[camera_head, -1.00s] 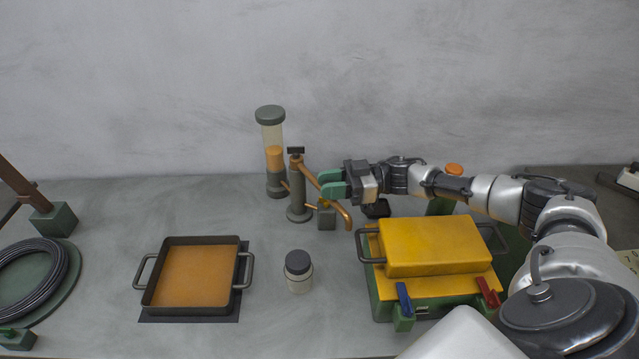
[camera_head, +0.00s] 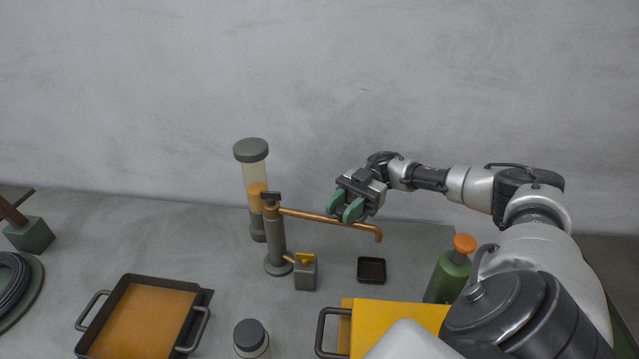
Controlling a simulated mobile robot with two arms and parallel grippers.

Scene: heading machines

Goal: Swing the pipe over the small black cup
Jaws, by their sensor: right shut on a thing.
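The copper pipe (camera_head: 312,215) runs right from the top of a dark grey post (camera_head: 275,242), its bent tip pointing down. My right gripper (camera_head: 345,208) has its green fingers shut on the pipe, near its outer end. The small black cup (camera_head: 371,270) is a low square dish on the table. The pipe's tip shows above the cup in the picture, slightly to its right and behind it; whether it is straight over the cup I cannot tell. My left gripper is not in view.
A clear cylinder with orange liquid (camera_head: 250,177) stands behind the post. A small grey block with a yellow top (camera_head: 305,273) is between post and cup. A green bottle with orange cap (camera_head: 450,269), a yellow box (camera_head: 400,316), a jar (camera_head: 250,339) and an orange-filled tray (camera_head: 190,341) surround them.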

